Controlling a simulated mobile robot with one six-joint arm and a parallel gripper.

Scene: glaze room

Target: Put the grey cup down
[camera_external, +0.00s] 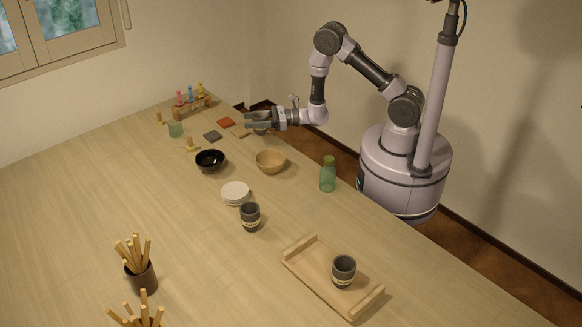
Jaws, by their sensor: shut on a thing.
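My gripper (259,119) is at the far right edge of the table, pointing left and held low. It is shut on a small greyish thing, which I take to be the grey cup (261,129). Only a little of it shows below the fingers, so its shape and whether it touches the table are unclear. Two dark grey cups with a pale band stand upright elsewhere: one on the table (250,218) beside the white plates, one on the wooden tray (344,270).
Near my gripper lie a red tile (225,122) and a grey tile (212,136). A wooden bowl (270,162), black bowl (209,162), white plates (235,190) and green bottle (328,175) stand nearer. The tray (314,273) is at front right. The table's left middle is clear.

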